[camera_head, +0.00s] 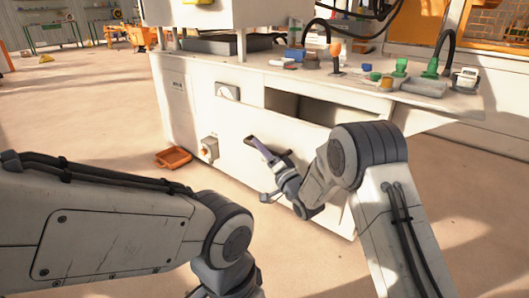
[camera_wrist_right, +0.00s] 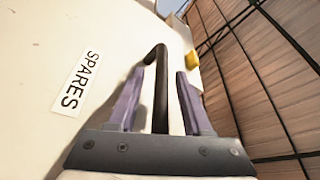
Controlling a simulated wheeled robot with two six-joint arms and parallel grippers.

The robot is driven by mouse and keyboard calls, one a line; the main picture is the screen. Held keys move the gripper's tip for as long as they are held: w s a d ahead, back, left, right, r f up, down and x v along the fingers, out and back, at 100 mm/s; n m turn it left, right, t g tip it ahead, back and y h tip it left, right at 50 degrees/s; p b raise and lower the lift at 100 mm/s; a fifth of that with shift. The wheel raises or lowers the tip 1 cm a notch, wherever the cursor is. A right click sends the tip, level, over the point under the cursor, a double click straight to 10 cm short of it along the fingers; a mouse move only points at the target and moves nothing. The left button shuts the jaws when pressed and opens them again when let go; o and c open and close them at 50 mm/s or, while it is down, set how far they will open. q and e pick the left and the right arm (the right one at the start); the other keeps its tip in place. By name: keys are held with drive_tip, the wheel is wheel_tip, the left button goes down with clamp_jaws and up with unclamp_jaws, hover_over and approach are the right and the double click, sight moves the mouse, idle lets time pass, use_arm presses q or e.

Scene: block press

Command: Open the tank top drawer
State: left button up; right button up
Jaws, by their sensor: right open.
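The white cabinet front (camera_head: 232,140) is under the workbench. In the right wrist view a white panel (camera_wrist_right: 40,35) carries a label (camera_wrist_right: 76,84) reading SPARES. A black bar handle (camera_wrist_right: 161,95) stands out from it. My right gripper (camera_wrist_right: 159,76) is open, with its two purple fingers on either side of the handle and gaps showing on both sides. In the head view my right gripper (camera_head: 262,150) is at the cabinet's front, and the handle is mostly hidden there. My left arm comes in from the left, but its gripper is out of view.
A dark opening (camera_head: 290,104) shows under the bench top. An orange bin (camera_head: 173,158) lies on the floor by the cabinet. The floor in front is mostly clear.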

drive_tip(key=p+v, duration=0.4)
drive_tip(key=v, duration=0.6)
drive_tip(key=shift+s, duration=0.15)
drive_tip(key=shift+r, duration=0.1)
